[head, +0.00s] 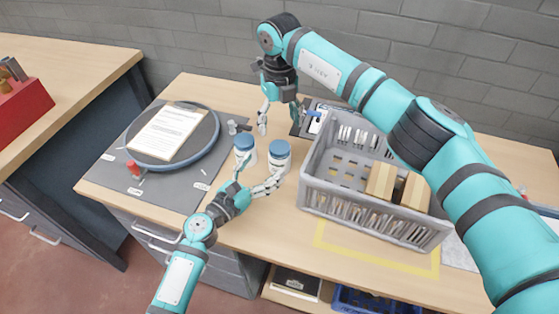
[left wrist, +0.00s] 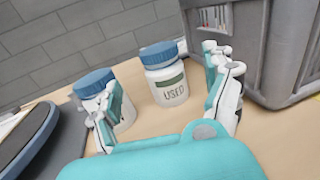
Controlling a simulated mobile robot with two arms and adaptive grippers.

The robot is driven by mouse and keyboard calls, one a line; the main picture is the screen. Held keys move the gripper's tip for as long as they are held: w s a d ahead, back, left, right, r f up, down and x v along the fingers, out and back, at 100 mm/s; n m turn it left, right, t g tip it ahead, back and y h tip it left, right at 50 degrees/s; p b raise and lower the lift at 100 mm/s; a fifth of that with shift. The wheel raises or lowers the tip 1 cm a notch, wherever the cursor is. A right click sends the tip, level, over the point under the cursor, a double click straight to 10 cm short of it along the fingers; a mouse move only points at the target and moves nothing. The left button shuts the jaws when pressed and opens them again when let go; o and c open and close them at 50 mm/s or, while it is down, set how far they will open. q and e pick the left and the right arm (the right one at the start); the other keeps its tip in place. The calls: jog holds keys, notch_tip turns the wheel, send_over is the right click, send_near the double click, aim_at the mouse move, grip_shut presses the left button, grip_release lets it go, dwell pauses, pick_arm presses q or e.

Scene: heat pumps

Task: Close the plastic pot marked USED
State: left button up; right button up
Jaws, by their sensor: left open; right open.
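The white pot marked USED (left wrist: 167,84) stands upright on the bench with a blue lid (left wrist: 158,54) on top; I cannot tell how tight the lid is. In the head view it is the right-hand pot (head: 279,159), beside the crate. A second white pot with a blue lid (head: 244,146) stands to its left, and also shows in the left wrist view (left wrist: 126,113), partly hidden by a finger. My left gripper (head: 258,178) is open and empty, low in front of the pots. My right gripper (head: 280,116) is open, pointing down behind them.
A grey crate (head: 316,192) with boxes and packets stands close right of the pots. A blue-clipped item (head: 315,122) lies behind.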

aim_at(274, 156)
pick_arm(q)
jog(key=x, duration=0.7)
jog(key=shift+w+d, duration=0.2)
grip_shut()
dwell(0.4)
